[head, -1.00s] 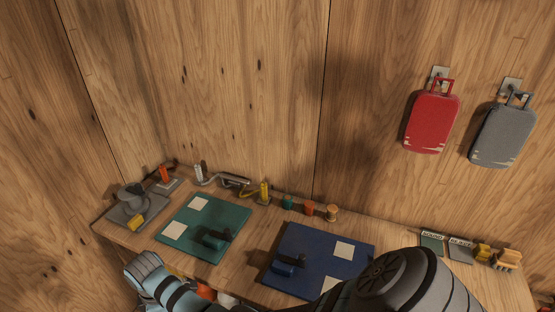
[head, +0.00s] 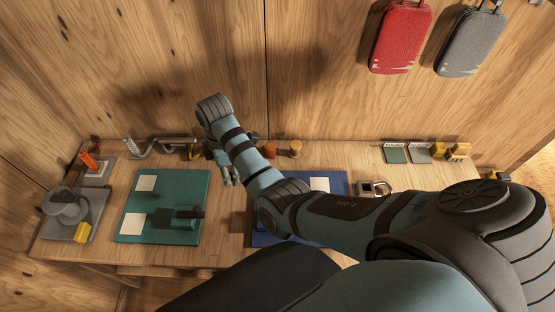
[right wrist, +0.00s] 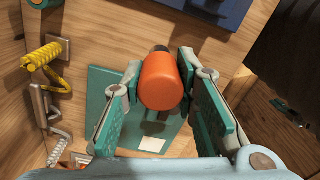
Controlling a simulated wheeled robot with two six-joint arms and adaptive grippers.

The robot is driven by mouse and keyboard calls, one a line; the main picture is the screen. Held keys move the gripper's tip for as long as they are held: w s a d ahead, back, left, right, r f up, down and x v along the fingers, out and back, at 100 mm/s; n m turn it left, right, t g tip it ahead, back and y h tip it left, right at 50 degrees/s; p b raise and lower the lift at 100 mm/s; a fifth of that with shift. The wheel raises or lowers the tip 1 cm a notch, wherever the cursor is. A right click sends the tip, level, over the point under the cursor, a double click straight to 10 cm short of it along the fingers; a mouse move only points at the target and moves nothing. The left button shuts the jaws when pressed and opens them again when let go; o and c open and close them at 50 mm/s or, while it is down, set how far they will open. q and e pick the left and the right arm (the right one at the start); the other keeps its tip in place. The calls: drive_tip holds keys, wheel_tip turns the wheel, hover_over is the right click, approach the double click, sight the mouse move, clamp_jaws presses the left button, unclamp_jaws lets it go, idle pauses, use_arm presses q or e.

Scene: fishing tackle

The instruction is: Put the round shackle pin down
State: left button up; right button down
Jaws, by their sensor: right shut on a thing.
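An orange, rounded cylinder with a dark far end, which I take to be the round shackle pin (right wrist: 160,82), sits between the fingers of my right gripper (right wrist: 160,72) in the right wrist view. The gripper is shut on it, one finger on each side. In the head view my right gripper (head: 224,170) hangs over the bench between the green board (head: 163,235) and the blue board (head: 330,180). The pin cannot be made out there. In the wrist view the green board (right wrist: 105,90) lies beyond and below the pin, apart from it. My left gripper is not in view.
A grey base with a yellow block (head: 85,231) stands at the left. An orange-handled item (head: 88,160), metal hooks (head: 160,147) and spools (head: 295,149) line the back. A square-headed metal item (head: 375,188) lies right of the blue board. My arm hides part of the blue board.

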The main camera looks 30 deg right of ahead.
drive_tip(key=shift+n, duration=0.8)
drive_tip(key=r, duration=0.3)
drive_tip(key=d+r, duration=0.1)
drive_tip(key=r, duration=0.1)
drive_tip(key=shift+s+d+r, duration=0.15)
drive_tip(key=shift+s+r, duration=0.05)
drive_tip(key=shift+r, duration=0.2)
wheel_tip(320, 180, down, 20)
drive_tip(key=b, duration=0.7)
drive_tip(key=shift+d+r, duration=0.15)
drive_tip(key=shift+r, duration=0.1)
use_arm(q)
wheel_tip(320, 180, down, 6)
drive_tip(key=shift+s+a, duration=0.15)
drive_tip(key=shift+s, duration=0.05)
use_arm(e)
drive_tip(key=shift+f, duration=0.15)
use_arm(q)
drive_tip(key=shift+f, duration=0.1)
use_arm(e)
drive_tip(key=c, duration=1.3)
unclamp_jaws()
